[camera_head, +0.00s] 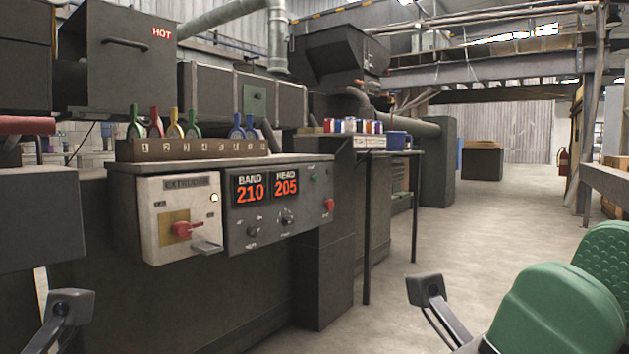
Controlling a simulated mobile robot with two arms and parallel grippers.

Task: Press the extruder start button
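The extruder control box (180,218) is a pale panel labelled EXTRUDER on the front of the dark machine at left centre. It carries a red rotary handle (187,229) and a small pale round button (214,197). On the dark panel beside it are a green button (314,178) and a red button (328,205). I cannot read which is the start button. A grey fingertip of my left gripper (70,307) shows at the lower left, and one of my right gripper (426,290) at lower centre-right. Both appear apart from the buttons; their opening is not visible.
Red displays (267,188) read 210 and 205. A latch (207,247) juts from the box's lower edge. Coloured-handled tools stand in a numbered rack (195,149) above. A small table (385,151) holds several small containers. Open floor (480,230) lies to the right.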

